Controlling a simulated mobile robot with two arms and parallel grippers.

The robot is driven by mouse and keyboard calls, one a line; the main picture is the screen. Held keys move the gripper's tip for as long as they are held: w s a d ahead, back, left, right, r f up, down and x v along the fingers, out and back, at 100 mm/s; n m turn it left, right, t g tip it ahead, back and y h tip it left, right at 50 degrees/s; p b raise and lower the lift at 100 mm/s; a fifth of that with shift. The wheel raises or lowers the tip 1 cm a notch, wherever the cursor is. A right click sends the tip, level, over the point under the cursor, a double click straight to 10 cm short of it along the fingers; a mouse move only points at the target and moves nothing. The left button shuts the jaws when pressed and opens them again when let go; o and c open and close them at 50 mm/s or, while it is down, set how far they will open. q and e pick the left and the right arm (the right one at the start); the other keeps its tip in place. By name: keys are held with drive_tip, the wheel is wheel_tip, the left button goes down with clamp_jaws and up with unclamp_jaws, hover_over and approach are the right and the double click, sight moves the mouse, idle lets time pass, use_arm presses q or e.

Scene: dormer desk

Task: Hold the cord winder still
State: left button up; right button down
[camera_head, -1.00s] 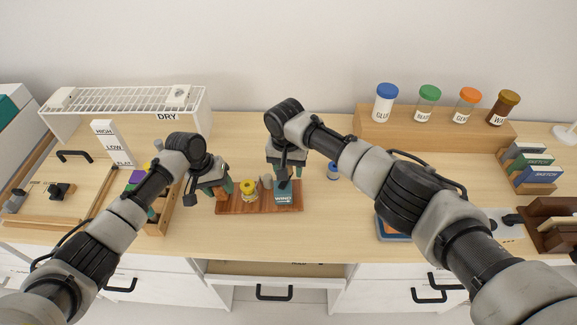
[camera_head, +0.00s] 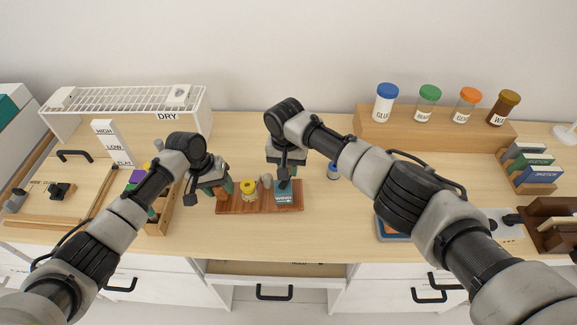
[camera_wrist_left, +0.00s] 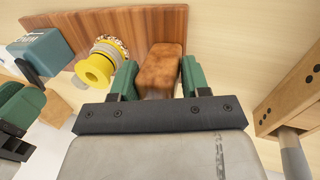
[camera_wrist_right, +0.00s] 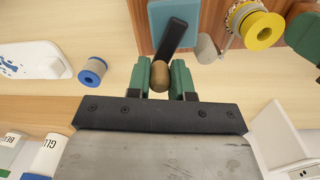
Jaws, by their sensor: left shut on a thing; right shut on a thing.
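The cord winder is a reddish-brown board (camera_head: 232,208) on the desk. It bears a teal box (camera_head: 289,197) labelled WIND, a yellow spool (camera_head: 248,187) and a brown wooden block at its left end. My left gripper (camera_head: 222,190) is shut on the brown block (camera_wrist_left: 160,65), with green fingers on both sides of it. My right gripper (camera_wrist_right: 161,80) is shut on the rounded wooden knob (camera_wrist_right: 160,77) of the dark crank arm (camera_wrist_right: 171,40) by the teal box. In the left wrist view, patterned cord shows on the yellow spool (camera_wrist_left: 97,69).
A blue-capped spool (camera_head: 333,171) stands right of the winder. A white drying rack (camera_head: 130,98) is at the back left, and a wooden shelf (camera_head: 440,133) with several jars at the back right. The desk in front of the winder is clear.

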sight(249, 189)
drive_tip(key=shift+n, duration=0.3)
drive_tip(key=n, duration=0.1)
drive_tip(key=a+n, duration=0.1)
drive_tip(key=n, duration=0.1)
drive_tip(key=a+n, duration=0.1)
drive_tip(key=n, duration=0.1)
drive_tip(key=shift+w, duration=0.1)
drive_tip(key=n, duration=0.1)
drive_tip(key=a+n, duration=0.1)
drive_tip(key=n, duration=0.3)
drive_tip(key=a+n, duration=0.1)
drive_tip(key=shift+s+f+n, duration=0.1)
drive_tip(key=shift+s+n, duration=0.3)
drive_tip(key=n, duration=0.2)
drive_tip(key=s+a+n, duration=0.1)
drive_tip(key=shift+n, duration=0.4)
drive_tip(key=n, duration=0.2)
drive_tip(key=shift+s+a+n, duration=0.15)
drive_tip(key=shift+s+n, duration=0.15)
drive_tip(key=shift+s, duration=0.05)
drive_tip(key=shift+s+n, duration=0.35)
drive_tip(key=shift+n, duration=0.7)
drive_tip(key=shift+s+n, duration=0.35)
drive_tip(key=shift+n, duration=0.7)
drive_tip(key=shift+f, duration=0.1)
